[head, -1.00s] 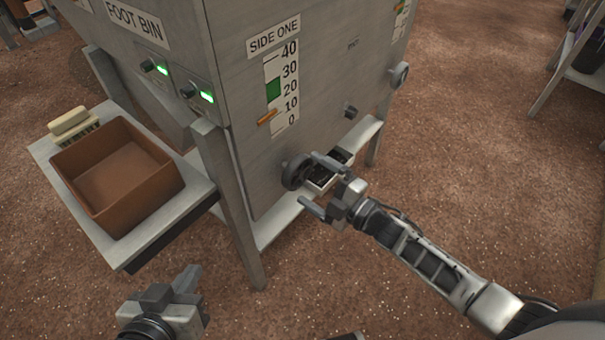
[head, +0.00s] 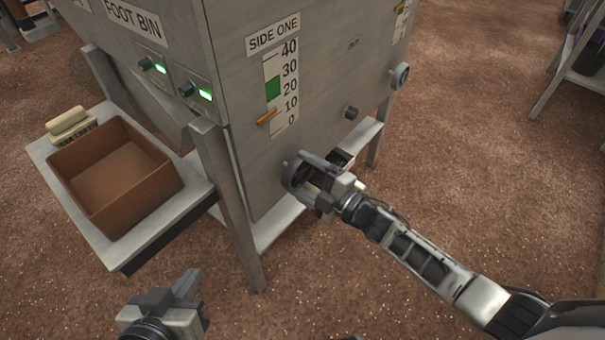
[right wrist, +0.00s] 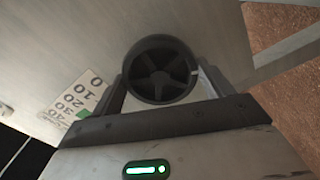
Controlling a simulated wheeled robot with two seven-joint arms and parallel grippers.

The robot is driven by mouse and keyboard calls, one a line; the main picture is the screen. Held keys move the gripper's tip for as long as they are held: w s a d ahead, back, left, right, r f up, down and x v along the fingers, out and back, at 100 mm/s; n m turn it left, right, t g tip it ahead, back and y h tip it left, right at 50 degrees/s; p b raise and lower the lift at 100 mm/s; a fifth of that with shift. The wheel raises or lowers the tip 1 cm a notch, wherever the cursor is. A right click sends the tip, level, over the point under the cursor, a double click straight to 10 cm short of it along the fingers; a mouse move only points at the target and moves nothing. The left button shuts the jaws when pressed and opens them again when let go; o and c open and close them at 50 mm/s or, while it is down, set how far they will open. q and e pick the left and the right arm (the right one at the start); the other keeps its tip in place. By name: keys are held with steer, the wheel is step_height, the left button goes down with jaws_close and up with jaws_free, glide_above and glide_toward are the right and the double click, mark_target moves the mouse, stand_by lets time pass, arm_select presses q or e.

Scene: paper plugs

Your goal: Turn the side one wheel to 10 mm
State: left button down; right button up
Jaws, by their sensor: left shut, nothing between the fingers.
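The side one wheel (right wrist: 160,70) is a dark spoked handwheel low on the grey machine's front; in the head view my right gripper (head: 297,177) largely hides it. The right gripper's fingers straddle it, one on each side of the rim; whether they press on it is unclear. The SIDE ONE scale (head: 282,84), marked 0 to 40, is above the wheel. Its orange pointer (head: 266,117) stands close to the 10 mark, below a green band (head: 273,89). My left gripper (head: 190,282) is shut and empty at the lower left, away from the machine.
A machine leg (head: 230,210) stands between the shelf and the wheel. Another knob (head: 351,112) and a wheel (head: 400,76) are farther right.

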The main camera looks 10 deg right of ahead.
stand_by(0.3)
steer(key=m+p, duration=0.1)
steer(key=m, duration=0.1)
steer(key=shift+r+m, duration=0.15)
steer(key=shift+m, duration=0.15)
steer(key=m+p, duration=0.1)
steer(key=m, duration=0.4)
steer(key=shift+m+p, duration=0.4)
steer(key=m, duration=0.4)
steer(key=o, duration=1)
